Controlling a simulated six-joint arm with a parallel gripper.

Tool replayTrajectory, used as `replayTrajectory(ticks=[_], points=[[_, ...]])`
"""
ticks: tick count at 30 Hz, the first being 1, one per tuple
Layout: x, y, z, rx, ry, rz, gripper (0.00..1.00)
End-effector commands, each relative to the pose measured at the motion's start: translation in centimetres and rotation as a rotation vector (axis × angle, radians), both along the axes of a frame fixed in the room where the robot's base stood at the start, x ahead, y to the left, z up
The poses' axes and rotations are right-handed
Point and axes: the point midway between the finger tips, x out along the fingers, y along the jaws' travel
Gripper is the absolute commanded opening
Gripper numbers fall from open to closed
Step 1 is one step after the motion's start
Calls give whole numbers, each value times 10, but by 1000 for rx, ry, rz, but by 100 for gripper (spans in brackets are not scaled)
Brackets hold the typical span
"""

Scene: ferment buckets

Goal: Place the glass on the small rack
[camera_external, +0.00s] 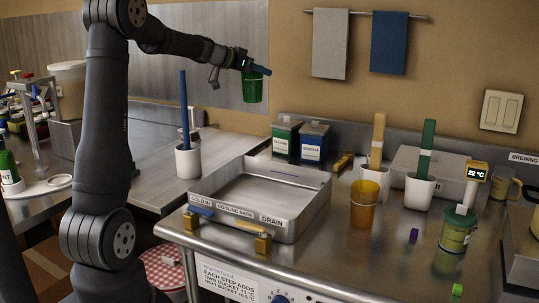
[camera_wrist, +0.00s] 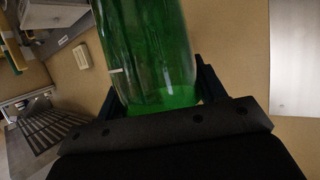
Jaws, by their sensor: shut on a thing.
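My gripper (camera_external: 256,69) is shut on a green see-through glass (camera_external: 252,88) and holds it high in the air, in front of the metal wall panel. In the wrist view the green glass (camera_wrist: 150,55) fills the space between the two dark fingers, and its far end is cut off by the top edge. A dark slatted rack-like piece (camera_wrist: 45,135) shows at the lower left of the wrist view, apart from the glass. I cannot tell for sure whether it is the small rack. No rack is clearly identifiable in the external view.
A metal cooling basin (camera_external: 268,189) stands on the steel counter. The left bench (camera_external: 226,157) has bare room.

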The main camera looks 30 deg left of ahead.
Motion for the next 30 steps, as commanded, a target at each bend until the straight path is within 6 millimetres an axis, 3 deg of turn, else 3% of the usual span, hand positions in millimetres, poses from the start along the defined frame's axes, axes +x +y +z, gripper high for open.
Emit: replayTrajectory(ticks=[1,9,15,21,27,30], points=[[2,31,0,0,-1,44,15],[-8,175,-2,1,0,243,15],[-29,262,-3,0,0,364,15],[-47,314,-4,0,1,438,15],[-62,349,-6,1,2,488,15],[-60,345,-27,-2,4,483,15]])
